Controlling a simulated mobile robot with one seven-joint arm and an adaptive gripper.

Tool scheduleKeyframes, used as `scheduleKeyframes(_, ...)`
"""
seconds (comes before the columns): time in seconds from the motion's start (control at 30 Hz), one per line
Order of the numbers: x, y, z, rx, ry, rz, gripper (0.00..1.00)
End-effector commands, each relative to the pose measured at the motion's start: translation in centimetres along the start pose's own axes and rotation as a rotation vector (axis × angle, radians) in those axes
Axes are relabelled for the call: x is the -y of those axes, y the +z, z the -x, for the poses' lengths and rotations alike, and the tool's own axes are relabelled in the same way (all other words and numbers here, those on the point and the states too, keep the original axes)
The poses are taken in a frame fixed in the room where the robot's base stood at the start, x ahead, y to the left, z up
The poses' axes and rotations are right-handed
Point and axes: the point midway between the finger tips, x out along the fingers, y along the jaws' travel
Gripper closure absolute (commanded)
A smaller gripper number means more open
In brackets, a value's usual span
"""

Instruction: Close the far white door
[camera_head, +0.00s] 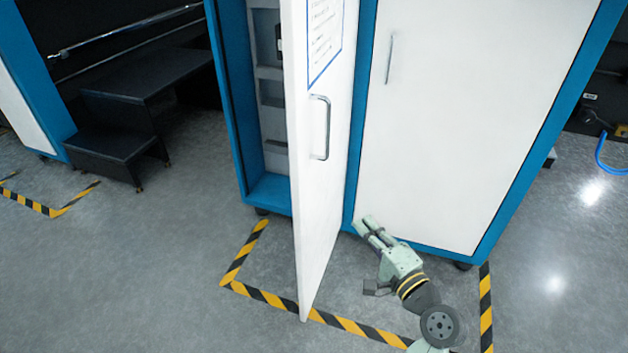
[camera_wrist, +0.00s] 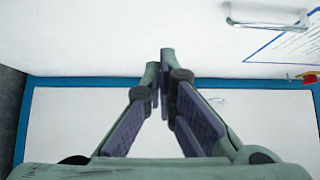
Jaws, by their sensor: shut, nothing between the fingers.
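The open white door (camera_head: 322,190) stands swung out from the left half of a blue-framed cabinet, with a metal handle (camera_head: 320,128) and a posted sheet on its face. Behind it, the left cabinet opening shows grey shelves. My gripper (camera_head: 366,226) is shut and empty, low in front of the right door, to the right of the open door and apart from it in the picture. In the wrist view my fingertips (camera_wrist: 161,65) meet in front of white panels; the open door (camera_wrist: 130,35) with its handle (camera_wrist: 265,18) fills the top. Contact cannot be told.
The cabinet's right white door (camera_head: 460,120) is closed. Yellow-black floor tape (camera_head: 265,296) runs around the cabinet front. Black steps (camera_head: 120,130) stand at the left. A blue hose (camera_head: 603,158) lies at the far right. The grey floor at the lower left is clear.

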Motion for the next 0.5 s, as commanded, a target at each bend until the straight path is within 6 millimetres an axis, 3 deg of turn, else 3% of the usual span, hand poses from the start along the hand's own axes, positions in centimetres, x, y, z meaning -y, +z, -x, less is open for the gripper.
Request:
scheduleKeyframes(0.23,-0.1,-0.1,-0.5,0.001,0.003,-0.011,1.0)
scheduleKeyframes(0.5,0.1,-0.1,-5.8,0.003,0.001,-0.011,1.0)
